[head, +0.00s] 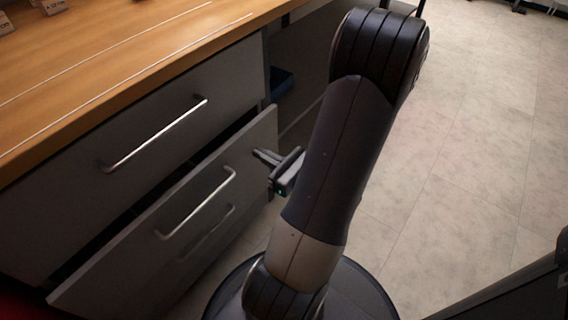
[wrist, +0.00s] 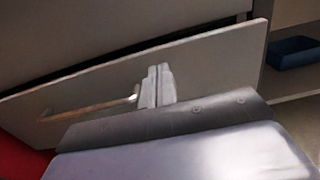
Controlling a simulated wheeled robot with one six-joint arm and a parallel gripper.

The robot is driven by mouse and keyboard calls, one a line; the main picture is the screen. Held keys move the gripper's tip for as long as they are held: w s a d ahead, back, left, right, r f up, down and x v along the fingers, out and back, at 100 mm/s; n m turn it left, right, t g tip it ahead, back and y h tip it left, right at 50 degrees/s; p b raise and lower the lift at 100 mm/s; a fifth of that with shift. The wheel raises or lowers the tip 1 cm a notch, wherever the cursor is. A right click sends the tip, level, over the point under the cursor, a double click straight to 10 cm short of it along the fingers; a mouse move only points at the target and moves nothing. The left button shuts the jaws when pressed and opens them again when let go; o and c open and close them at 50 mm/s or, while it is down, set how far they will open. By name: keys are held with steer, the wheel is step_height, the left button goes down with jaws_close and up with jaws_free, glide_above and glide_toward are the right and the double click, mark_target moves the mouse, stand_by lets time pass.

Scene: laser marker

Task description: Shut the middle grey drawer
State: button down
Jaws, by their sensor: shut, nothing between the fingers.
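The middle grey drawer (head: 150,235) is pulled out a little, with a dark gap between its front and the cabinet above and behind it. Its front also fills much of the wrist view (wrist: 215,65). Its metal handle (head: 198,204) runs slantwise across the front and shows in the wrist view (wrist: 90,108). My gripper (head: 262,156) is shut and empty, close to the drawer front, to the right of the handle. In the wrist view the fingertips (wrist: 158,70) overlap the drawer front; whether they touch it I cannot tell.
The upper drawer (head: 60,195) with its handle (head: 155,135) is shut under the wooden worktop (head: 130,50). An open shelf bay to the right holds a blue bin (head: 281,84), also in the wrist view (wrist: 293,53). Tiled floor (head: 470,130) on the right is clear.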

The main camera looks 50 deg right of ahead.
steer(key=shift+s+d+p, duration=0.1)
steer(key=shift+s+p, duration=0.4)
steer(key=shift+s, duration=2.2)
